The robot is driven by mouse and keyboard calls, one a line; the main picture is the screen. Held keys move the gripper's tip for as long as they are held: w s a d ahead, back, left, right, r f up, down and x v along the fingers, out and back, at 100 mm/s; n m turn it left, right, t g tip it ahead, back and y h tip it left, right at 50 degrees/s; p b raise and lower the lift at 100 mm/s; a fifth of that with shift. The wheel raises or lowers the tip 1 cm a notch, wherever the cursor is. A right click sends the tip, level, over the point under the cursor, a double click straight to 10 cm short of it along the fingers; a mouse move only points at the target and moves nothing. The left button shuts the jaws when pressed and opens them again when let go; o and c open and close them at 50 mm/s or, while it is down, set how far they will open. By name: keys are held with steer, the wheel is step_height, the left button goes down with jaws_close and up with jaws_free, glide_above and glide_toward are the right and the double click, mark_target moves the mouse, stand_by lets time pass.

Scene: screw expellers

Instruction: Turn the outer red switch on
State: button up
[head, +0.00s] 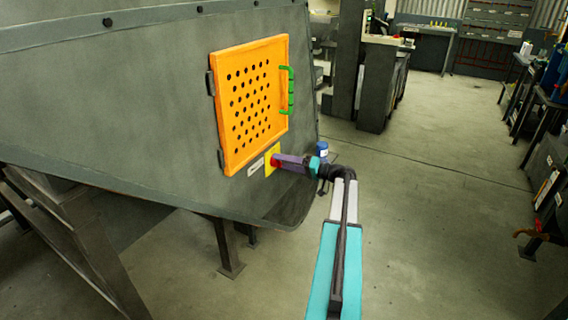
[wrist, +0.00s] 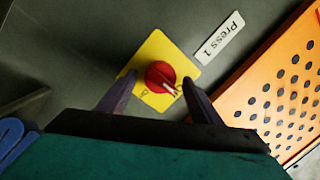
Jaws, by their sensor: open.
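The red switch (wrist: 160,76) is a round knob on a yellow plate (wrist: 155,47), fixed to the dark grey machine wall. In the head view the red switch (head: 275,160) shows only in part, with my gripper in front of it; the yellow plate (head: 268,168) shows around it. My gripper (wrist: 152,85) is open, with one finger on each side of the knob in the wrist view. The right finger looks close to the knob's edge; I cannot tell whether it touches. A white mark on the knob points to the lower right.
A white "Press 1" label (wrist: 220,39) sits beside the plate. An orange perforated door (head: 254,100) with a green handle (head: 291,91) is just above the switch. A blue container (head: 322,149) is behind my wrist. Open floor (head: 440,180) lies to the right.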

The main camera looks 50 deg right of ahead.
steer(key=c, duration=1)
steer(key=shift+c, duration=0.2)
steer(key=shift+m, duration=0.4)
steer(key=m+p, duration=0.1)
steer(key=m, duration=0.3)
steer(key=m+t+p, duration=0.1)
steer(key=m+p, duration=0.1)
steer(key=m, duration=0.2)
steer(key=shift+s+a+f, duration=0.1)
steer(key=shift+a+f, duration=0.05)
steer(key=m+t+h+p, duration=0.1)
steer(key=m+p, duration=0.1)
steer(key=m, duration=0.3)
steer(key=shift+a, duration=0.1)
steer(key=m+p, duration=0.1)
steer(key=m, duration=0.3)
steer(key=m+h+p, duration=0.1)
steer(key=shift+a+f+m+p, duration=0.15)
steer(key=shift+f+m+p, duration=0.15)
steer(key=shift+m, duration=0.1)
